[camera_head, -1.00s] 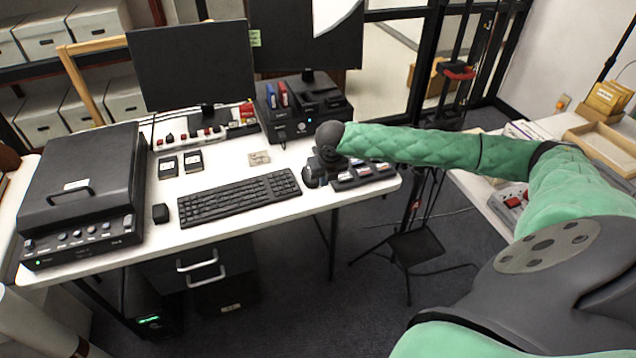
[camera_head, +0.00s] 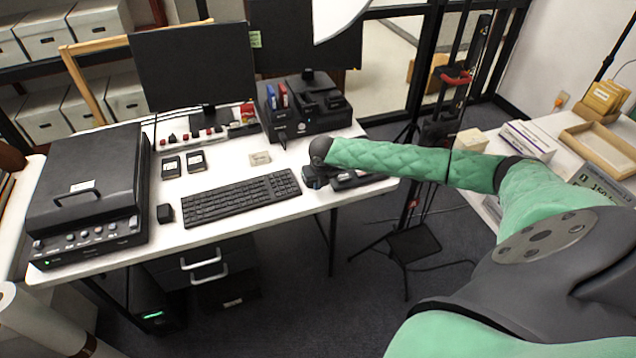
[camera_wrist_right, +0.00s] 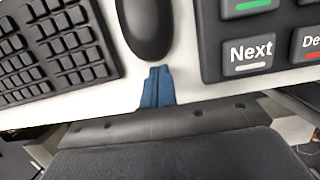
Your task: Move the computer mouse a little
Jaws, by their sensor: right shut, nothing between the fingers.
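The black computer mouse (camera_wrist_right: 146,28) lies on the white desk, between the keyboard (camera_wrist_right: 60,45) and a button pad, in the right wrist view. In the head view my right arm and hand hide it or make it hard to pick out. My right gripper (camera_wrist_right: 157,76) is shut and empty, its blue fingers together just at the near end of the mouse. I cannot tell whether they touch it. In the head view the right gripper (camera_head: 314,181) is low at the desk's right part, just right of the keyboard (camera_head: 242,198). My left gripper is not in view.
The button pad (camera_wrist_right: 262,42) with large labelled keys is close on the right. A black case (camera_head: 85,190), a small black block (camera_head: 165,213) and monitors (camera_head: 192,65) stand on the desk (camera_head: 225,235). Its front edge is close to my right gripper.

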